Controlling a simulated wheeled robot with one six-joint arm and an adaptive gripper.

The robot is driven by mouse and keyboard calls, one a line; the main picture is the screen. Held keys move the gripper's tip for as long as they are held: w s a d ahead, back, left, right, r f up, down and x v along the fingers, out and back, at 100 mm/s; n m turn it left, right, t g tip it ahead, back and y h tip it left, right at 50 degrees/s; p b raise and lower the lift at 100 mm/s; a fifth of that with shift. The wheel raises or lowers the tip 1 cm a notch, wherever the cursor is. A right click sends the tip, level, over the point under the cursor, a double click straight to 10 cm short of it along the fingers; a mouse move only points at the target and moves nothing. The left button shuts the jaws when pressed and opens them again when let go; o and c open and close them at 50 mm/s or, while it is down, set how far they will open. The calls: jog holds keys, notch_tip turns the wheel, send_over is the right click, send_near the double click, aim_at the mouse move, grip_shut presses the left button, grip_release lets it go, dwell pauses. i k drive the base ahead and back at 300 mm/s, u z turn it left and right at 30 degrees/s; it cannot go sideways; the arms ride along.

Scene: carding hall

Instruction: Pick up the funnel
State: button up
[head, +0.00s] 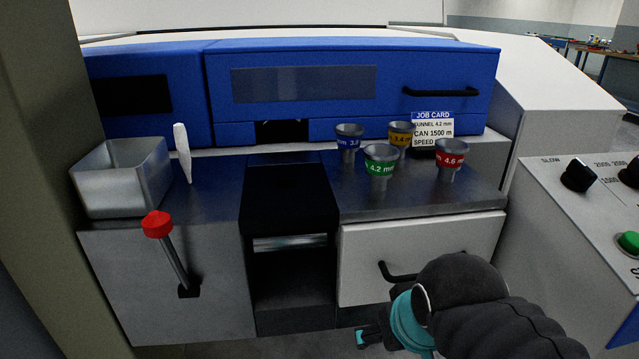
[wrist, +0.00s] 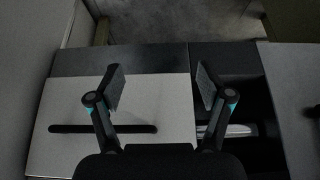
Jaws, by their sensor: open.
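Several grey funnels with coloured bands stand upright on the metal worktop. The green-banded funnel (head: 380,165) reads 4.2 and stands at the front. The red-banded funnel (head: 451,158) reads 4.6 and stands to its right. A blue-banded funnel (head: 348,142) and a yellow-banded funnel (head: 401,134) stand behind. The job card (head: 432,129) reads funnel 4.2 mm, can 1500 m; its speed value is hidden. My gripper (head: 362,338) is low in front of the drawer, below and apart from the funnels. In the wrist view its fingers (wrist: 160,86) are spread and empty; no funnel shows there.
A white drawer (head: 450,245) with a black handle lies below the worktop (head: 420,195). A metal bin (head: 120,180) and a red-knobbed lever (head: 158,225) are at the left. A control panel (head: 590,220) stands at the right.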

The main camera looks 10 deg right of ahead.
aim_at(381, 158)
jog(key=u, duration=1.75)
jog(key=k, duration=1)
jog(key=z, duration=0.1)
